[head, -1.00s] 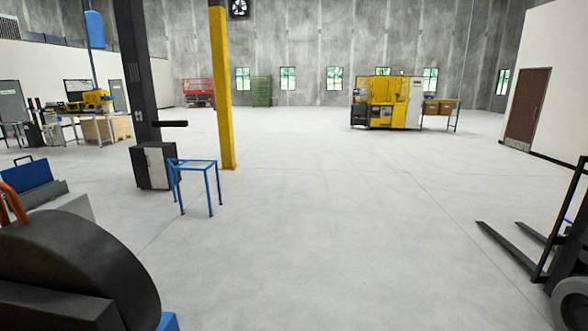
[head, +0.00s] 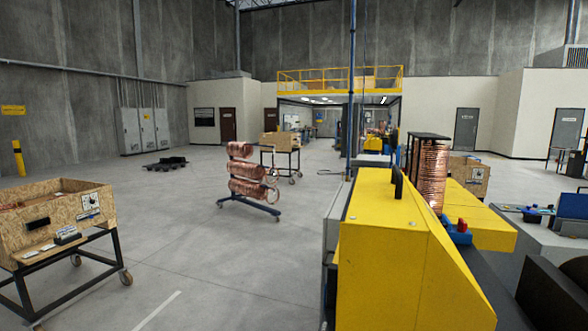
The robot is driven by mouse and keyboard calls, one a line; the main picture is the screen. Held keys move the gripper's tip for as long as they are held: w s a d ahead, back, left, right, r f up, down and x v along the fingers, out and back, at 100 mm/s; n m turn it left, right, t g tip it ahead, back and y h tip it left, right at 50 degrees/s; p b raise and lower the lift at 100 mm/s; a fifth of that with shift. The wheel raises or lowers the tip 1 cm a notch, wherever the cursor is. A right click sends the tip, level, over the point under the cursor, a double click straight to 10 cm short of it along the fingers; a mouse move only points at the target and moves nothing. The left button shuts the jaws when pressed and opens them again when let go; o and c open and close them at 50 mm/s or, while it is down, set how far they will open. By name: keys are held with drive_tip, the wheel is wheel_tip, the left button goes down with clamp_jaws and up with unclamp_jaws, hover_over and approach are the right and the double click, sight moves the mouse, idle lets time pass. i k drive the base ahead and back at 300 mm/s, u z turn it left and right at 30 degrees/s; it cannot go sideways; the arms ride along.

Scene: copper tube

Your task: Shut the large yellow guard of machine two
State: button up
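A large yellow sloped guard or cover (head: 400,265) fills the near right of the head view, on a machine close to me. A black handle (head: 398,180) stands on its top edge. No number shows on it, so I cannot tell whether this is machine two. I cannot tell whether the guard is open or shut. A copper coil (head: 430,178) stands upright behind it, beside a second yellow surface (head: 487,227). My gripper is not in view.
A wooden-box cart (head: 62,215) stands at the left. A rack of copper coils (head: 247,172) stands mid-floor, with another cart (head: 280,145) behind it. A blue post (head: 351,90) rises behind the yellow cover. Floor between the left cart and the machine is clear.

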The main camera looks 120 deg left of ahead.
sight(399, 268)
drive_tip(key=u, duration=2.45)
